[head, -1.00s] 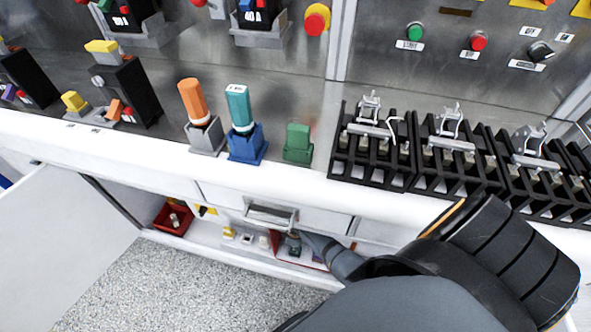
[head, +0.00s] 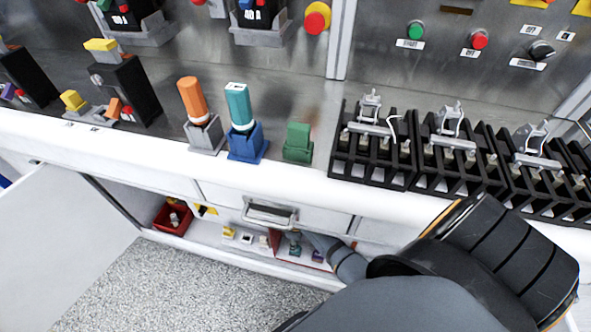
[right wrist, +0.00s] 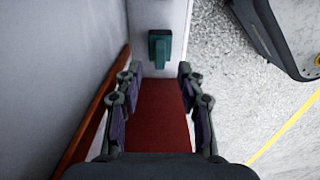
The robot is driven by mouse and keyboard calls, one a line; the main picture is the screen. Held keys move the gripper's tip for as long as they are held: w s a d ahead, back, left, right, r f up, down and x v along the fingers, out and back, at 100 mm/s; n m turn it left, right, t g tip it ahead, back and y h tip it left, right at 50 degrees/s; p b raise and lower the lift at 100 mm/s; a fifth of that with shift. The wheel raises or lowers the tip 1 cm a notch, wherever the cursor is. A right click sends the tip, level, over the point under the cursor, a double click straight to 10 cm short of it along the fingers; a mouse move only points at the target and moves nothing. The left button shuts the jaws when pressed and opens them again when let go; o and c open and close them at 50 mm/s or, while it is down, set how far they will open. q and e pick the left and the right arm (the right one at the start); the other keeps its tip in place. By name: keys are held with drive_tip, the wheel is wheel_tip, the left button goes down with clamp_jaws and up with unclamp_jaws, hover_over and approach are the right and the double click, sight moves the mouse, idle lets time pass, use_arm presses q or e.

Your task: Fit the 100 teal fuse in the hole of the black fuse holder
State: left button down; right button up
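A small teal piece (right wrist: 160,48), which looks like a fuse, lies on a pale surface just ahead of my right gripper (right wrist: 160,72) in the right wrist view. The gripper's fingers are apart with nothing between them; a dark red surface (right wrist: 160,108) shows behind the gap. In the head view my right arm reaches into the low shelf under the counter, where a small teal piece (head: 295,248) shows. No 100 marking is readable. Black racks with metal clips (head: 372,150) stand on the counter; I cannot tell which black part is the fuse holder. My left gripper is out of view.
A drawer with a metal handle (head: 269,213) hangs above the shelf near my right arm. A red bin (head: 172,218) sits at the shelf's left. A cabinet door (head: 60,255) stands open at left. Orange (head: 192,97) and teal (head: 238,105) handles stand on the counter.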

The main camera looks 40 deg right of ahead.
wheel_tip(320, 180, up, 7)
idle(0.8)
